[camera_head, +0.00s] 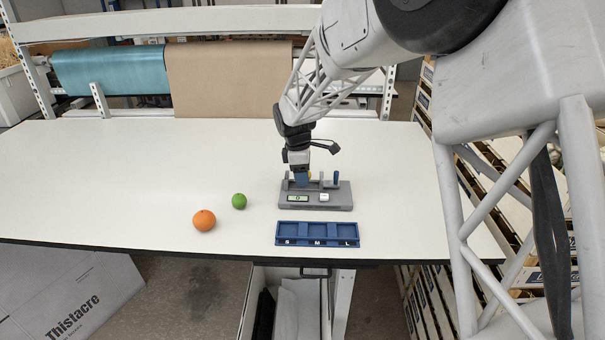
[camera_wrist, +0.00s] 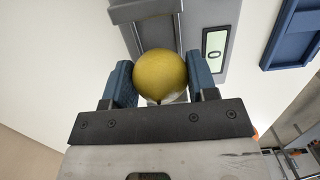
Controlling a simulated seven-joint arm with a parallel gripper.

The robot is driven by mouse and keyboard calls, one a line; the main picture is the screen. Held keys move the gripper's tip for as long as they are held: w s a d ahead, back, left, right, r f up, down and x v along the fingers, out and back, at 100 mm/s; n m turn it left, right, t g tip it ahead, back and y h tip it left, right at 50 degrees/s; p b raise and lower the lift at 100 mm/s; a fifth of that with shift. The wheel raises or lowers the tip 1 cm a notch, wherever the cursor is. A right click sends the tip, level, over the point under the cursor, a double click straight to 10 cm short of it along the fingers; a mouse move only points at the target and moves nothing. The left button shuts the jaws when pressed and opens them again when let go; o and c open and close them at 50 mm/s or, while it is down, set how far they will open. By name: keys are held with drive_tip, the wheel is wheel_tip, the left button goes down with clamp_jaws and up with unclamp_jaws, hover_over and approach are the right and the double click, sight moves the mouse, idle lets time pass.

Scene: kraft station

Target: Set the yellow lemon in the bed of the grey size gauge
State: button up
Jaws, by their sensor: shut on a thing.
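The yellow lemon (camera_wrist: 160,75) is between the two blue fingers of my gripper (camera_wrist: 163,85) in the wrist view, and the fingers are shut on it. In the head view only a sliver of the lemon shows beside my gripper (camera_head: 302,180). The grey size gauge (camera_head: 341,200) stands on the table under my gripper, with a display reading 0 and a white button on its front. In the wrist view the gauge (camera_wrist: 190,20) lies behind the lemon, its grey bed partly hidden by it. I cannot tell whether the lemon touches the bed.
A blue tray (camera_head: 317,242) with compartments marked S, M and L lies in front of the gauge. An orange (camera_head: 204,220) and a green lime (camera_head: 239,201) sit to the left. The left of the white table (camera_head: 100,180) is clear.

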drive_tip(key=shift+f, duration=0.65)
idle(1.7)
drive_tip(key=o, duration=1)
drive_tip(key=shift+r, duration=4)
